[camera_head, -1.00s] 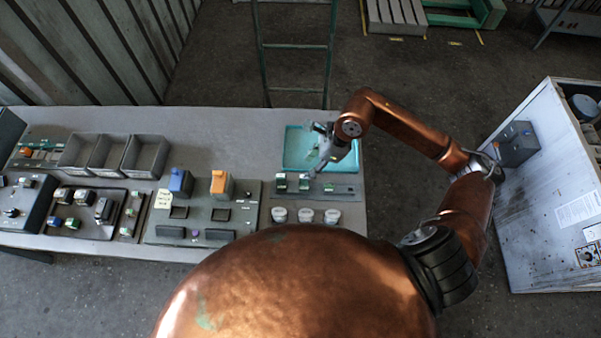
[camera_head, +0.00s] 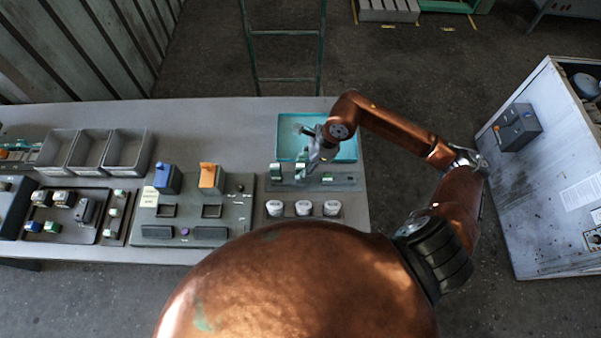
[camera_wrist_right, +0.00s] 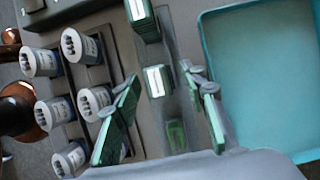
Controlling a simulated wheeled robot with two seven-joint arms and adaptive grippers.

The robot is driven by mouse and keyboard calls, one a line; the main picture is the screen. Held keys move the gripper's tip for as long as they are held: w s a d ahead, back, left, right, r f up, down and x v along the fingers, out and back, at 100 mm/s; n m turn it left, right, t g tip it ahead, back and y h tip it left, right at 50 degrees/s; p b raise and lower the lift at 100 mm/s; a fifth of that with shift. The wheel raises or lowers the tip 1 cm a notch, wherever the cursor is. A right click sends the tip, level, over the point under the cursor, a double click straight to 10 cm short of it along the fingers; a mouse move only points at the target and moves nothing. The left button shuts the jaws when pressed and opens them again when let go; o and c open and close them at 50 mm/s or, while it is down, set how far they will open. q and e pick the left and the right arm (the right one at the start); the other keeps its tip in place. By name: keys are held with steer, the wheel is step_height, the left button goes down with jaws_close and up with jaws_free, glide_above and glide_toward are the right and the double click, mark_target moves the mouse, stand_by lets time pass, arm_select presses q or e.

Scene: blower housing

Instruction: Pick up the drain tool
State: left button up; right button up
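A dark rack (camera_head: 345,181) on the bench holds a row of small green pieces with pale tops. One green piece (camera_head: 275,172) stands at its left and another (camera_head: 327,178) at its right. The wrist view shows an upper green piece (camera_wrist_right: 141,18), a middle one (camera_wrist_right: 157,80) and a lower, darker one (camera_wrist_right: 176,135). Which is the drain tool, I cannot tell. My right gripper (camera_head: 308,160) is over the rack. In the wrist view its green-padded fingers (camera_wrist_right: 163,112) are apart, either side of the row, with nothing visibly gripped. My left gripper is out of view.
A teal tray (camera_head: 347,152) lies right behind the rack. Several white-topped cylinders (camera_wrist_right: 75,45) stand in a holder in front. Left are a panel with a blue part (camera_head: 167,178) and an orange part (camera_head: 210,178), and grey bins (camera_head: 127,150). A white cabinet (camera_head: 540,190) stands right.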

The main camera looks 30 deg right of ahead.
mark_target(294, 174)
steer(key=p+x, duration=0.1)
steer(key=x, duration=0.4)
steer(key=shift+a, duration=0.25)
steer(key=shift+w, duration=0.1)
steer(key=c, duration=1)
steer(key=shift+r, duration=0.1)
